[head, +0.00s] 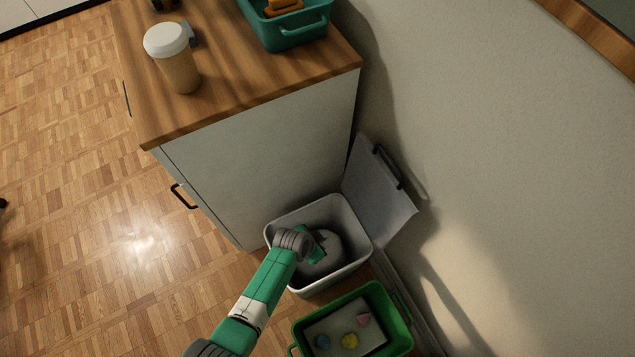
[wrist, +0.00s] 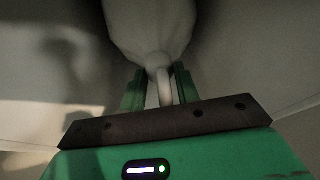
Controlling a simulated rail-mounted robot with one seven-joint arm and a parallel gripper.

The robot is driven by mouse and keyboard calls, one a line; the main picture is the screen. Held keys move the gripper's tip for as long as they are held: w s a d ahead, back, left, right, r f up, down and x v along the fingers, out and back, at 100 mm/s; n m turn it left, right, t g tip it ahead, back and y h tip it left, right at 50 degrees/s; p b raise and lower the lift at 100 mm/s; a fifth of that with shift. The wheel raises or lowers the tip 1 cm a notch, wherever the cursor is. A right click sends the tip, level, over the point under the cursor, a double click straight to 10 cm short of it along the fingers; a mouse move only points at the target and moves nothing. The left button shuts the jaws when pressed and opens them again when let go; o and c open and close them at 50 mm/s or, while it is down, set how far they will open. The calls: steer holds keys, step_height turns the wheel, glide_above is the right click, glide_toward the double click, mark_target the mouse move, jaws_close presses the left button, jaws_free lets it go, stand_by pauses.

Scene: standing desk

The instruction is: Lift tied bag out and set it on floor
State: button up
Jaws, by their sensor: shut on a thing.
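The tied bag (head: 326,262) is pale and round and sits inside the open white bin (head: 352,213). My gripper (head: 316,247) reaches down into the bin from the left. In the wrist view my gripper (wrist: 160,88) is shut on the narrow tied neck of the bag (wrist: 150,30), which lies between the two green fingers. The bag's body bulges beyond the fingertips. Its underside is hidden, so I cannot tell whether it touches the bin's bottom.
The bin's lid (head: 378,190) stands open against the wall. A green crate (head: 402,318) with several small coloured things is in front of the bin. A cabinet (head: 260,140) stands behind, with a cup (head: 181,75) and teal basket (head: 300,32) on top. Floor at left (head: 90,240) is clear.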

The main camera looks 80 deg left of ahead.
steer(key=shift+r, duration=0.15)
step_height(320, 180, up, 10)
steer(key=p, duration=0.6)
step_height(320, 180, up, 30)
steer(key=p, duration=2.9)
